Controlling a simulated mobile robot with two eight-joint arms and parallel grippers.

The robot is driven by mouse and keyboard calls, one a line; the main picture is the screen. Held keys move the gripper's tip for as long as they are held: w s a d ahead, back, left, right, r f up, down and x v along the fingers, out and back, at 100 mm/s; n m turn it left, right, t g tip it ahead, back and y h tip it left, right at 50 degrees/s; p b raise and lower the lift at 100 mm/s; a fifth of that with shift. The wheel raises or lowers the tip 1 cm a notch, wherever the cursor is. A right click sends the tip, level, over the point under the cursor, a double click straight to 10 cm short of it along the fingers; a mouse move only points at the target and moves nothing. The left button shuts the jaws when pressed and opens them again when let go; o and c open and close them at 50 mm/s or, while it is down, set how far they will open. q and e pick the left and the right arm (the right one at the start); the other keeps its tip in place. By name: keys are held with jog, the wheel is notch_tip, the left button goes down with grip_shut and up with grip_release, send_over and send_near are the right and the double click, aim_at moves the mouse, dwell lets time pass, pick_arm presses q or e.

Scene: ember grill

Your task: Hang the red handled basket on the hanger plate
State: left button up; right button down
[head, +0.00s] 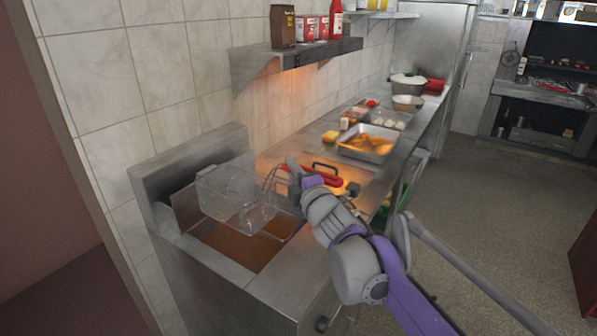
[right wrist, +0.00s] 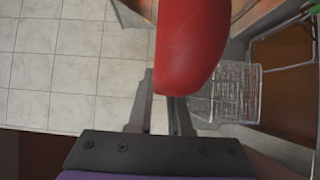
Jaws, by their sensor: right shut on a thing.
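The red handled basket is a wire mesh basket (head: 226,190) held above the left part of the fryer, in front of the steel back panel. I take that upright panel (head: 185,155) to be the hanger plate. I cannot tell whether the basket touches it. My right gripper (head: 305,178) is shut on the red handle (head: 328,177), to the right of the mesh. In the right wrist view the red handle (right wrist: 190,45) is large between the fingers, and the mesh (right wrist: 236,92) shows beyond it. My left gripper is not in view.
The fryer well (head: 235,245) with brown oil lies below the basket. A counter to its right holds a tray of food (head: 368,145) and several containers. Floor to the right is clear.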

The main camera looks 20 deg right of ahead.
jog(key=shift+w+a+f+p, duration=0.25)
jog(key=shift+w+a+f, duration=0.35)
jog(key=shift+w+f, duration=0.2)
jog(key=shift+w+a+f+p, duration=0.25)
jog(key=shift+w+a+f, duration=0.4)
jog(key=shift+f, duration=0.75)
jog(key=c, duration=0.8)
grip_release()
jog(key=shift+o, duration=0.2)
